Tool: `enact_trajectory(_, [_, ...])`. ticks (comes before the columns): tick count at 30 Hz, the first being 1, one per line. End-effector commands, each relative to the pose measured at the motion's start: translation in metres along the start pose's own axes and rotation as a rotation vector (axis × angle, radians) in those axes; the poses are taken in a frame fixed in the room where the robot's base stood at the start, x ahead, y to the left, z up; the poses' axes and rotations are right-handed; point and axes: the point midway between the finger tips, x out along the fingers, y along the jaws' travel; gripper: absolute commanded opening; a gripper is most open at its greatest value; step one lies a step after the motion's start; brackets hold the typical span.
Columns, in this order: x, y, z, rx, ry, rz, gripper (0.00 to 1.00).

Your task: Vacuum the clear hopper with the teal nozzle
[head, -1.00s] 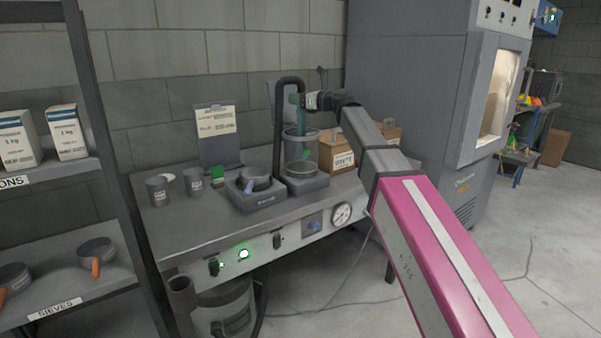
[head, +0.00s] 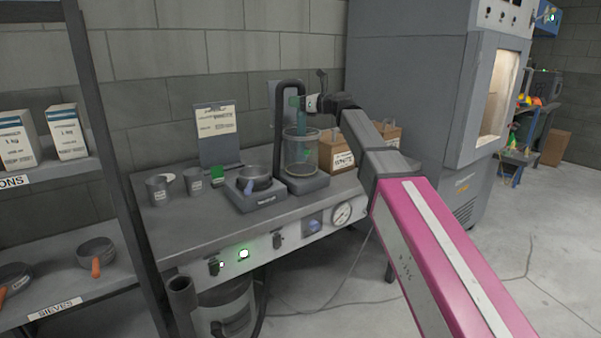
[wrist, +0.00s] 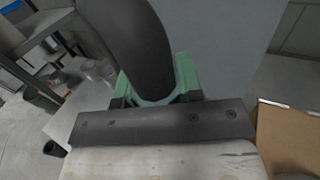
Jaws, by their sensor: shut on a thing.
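The clear hopper (head: 301,158) stands upright on a dark grey base on the bench, in the middle of the head view. My gripper (head: 304,102) is above it, shut on the teal nozzle (head: 296,102). The nozzle points down towards the hopper's open top. Its lower end is hard to make out through the clear wall. A thick black hose (head: 278,125) arches up to the nozzle. The hopper is hidden there.
A small dark pan (head: 254,176) sits on a grey unit left of the hopper. Grey cups (head: 158,190) and a clipboard (head: 215,135) stand farther left. Cardboard boxes (head: 345,156) stand close on the right. A tall grey cabinet (head: 410,90) is behind my arm.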

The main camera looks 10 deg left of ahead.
Motion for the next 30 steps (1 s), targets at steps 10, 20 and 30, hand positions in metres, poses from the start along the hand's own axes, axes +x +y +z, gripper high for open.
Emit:
enact_trajectory(10, [0.0, 0.0, -0.003, 0.0, -0.001, 0.0, 0.06])
enact_trajectory(20, [0.0, 0.0, -0.007, 0.001, -0.001, 0.0, 0.06])
enact_trajectory(30, [0.0, 0.0, -0.011, 0.001, -0.001, 0.0, 0.06])
